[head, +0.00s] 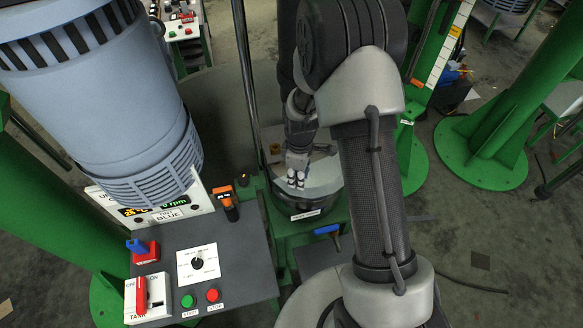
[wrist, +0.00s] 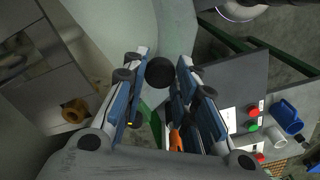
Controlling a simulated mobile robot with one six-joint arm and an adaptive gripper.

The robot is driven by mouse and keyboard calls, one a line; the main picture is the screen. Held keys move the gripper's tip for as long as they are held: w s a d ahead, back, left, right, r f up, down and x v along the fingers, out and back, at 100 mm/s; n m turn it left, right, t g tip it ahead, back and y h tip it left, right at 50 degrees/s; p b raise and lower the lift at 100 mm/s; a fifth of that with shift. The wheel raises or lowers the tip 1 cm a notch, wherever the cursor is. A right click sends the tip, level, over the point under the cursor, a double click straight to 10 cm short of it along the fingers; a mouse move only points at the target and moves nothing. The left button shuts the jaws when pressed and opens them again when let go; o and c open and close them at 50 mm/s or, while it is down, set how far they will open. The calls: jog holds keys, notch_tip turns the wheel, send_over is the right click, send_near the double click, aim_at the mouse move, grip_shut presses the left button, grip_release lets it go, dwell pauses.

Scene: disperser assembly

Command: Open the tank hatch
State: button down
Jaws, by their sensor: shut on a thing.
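The tank (head: 312,203) is a dark, low drum with a white label, right of the control panel in the head view. Its pale top, which looks like the hatch (head: 325,175), is partly covered by my arm and gripper. My gripper (head: 296,181) is over the near left part of this top. In the wrist view, my gripper's two blue-and-white fingers (wrist: 162,62) close around a round black knob (wrist: 160,72) at their tips. The knob looks like the hatch handle; how it joins the hatch is hidden. I cannot tell how far the hatch is raised.
A grey control panel (head: 240,262) with buttons, a dial and a red switch (head: 141,295) stands at the lower left. A big blue-grey motor housing (head: 105,95) hangs above it. A thin upright rod (head: 246,85) and green columns (head: 527,95) flank the tank.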

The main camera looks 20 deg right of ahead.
jog(key=s+d+n+b, duration=0.2)
jog(key=s+d+n, duration=0.5)
jog(key=s+d, duration=0.2)
jog(key=shift+s+d+b, duration=0.3)
jog(key=shift+s+d, duration=0.1)
jog(key=shift+s, duration=0.8)
jog(key=c, duration=1.3)
grip_release()
jog(key=shift+r, duration=0.1)
notch_tip(320, 180, up, 12)
jog(key=shift+f, duration=0.1)
